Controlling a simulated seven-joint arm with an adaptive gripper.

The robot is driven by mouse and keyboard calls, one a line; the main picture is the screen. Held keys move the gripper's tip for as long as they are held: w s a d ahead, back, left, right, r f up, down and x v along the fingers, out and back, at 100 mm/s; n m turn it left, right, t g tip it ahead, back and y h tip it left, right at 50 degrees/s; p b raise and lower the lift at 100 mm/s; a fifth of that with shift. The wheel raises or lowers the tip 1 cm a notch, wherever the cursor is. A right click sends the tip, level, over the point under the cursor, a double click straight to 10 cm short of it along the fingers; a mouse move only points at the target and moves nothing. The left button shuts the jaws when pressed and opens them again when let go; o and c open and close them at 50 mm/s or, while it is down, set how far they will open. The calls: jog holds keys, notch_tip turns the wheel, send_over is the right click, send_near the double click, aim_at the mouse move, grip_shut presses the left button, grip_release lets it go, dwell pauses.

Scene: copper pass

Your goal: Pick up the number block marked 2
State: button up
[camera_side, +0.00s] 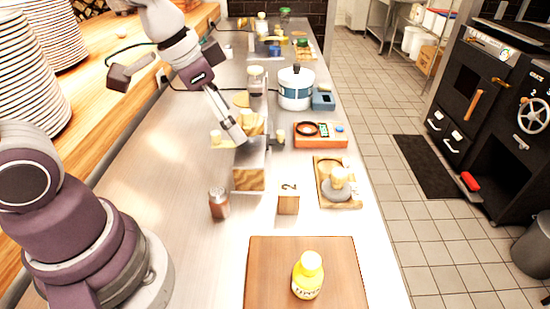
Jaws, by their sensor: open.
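The number block (288,202) is a small wooden block with a dark 2 on its pale top face. It stands on the metal counter near the middle of the side view, behind the wooden board. My gripper (240,138) hangs from the arm above the counter, farther back and to the left of the block. It is open and apart from the block. Its fingertips are small here, and the exact gap between them is hard to see. No part of the block looks covered.
A grey-and-wood box (249,179) stands left of the block, close below my gripper. A shaker (219,203) stands to the left, and a wooden tray (352,194) with a pale object to the right. A yellow bottle (307,278) stands on the front board (268,270).

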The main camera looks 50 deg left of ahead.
aim_at(289, 187)
jog(key=w+d+f+m, duration=0.1)
jog(key=w+d+f, duration=0.1)
jog(key=f, duration=0.4)
jog(key=w+d+f+m+g+h, duration=0.1)
jog(key=w+f+m, duration=0.1)
jog(key=f, duration=0.3)
jog(key=w+d+f+m+h, duration=0.1)
jog(key=w+d+f, duration=0.1)
jog(key=w+f, duration=0.2)
jog(key=shift+d+f+m, duration=0.15)
jog(key=shift+f, duration=0.55)
jog(key=shift+d+f+m, duration=0.15)
jog(key=shift+f, duration=0.5)
jog(key=shift+c, duration=0.3)
jog(key=c, duration=1.2)
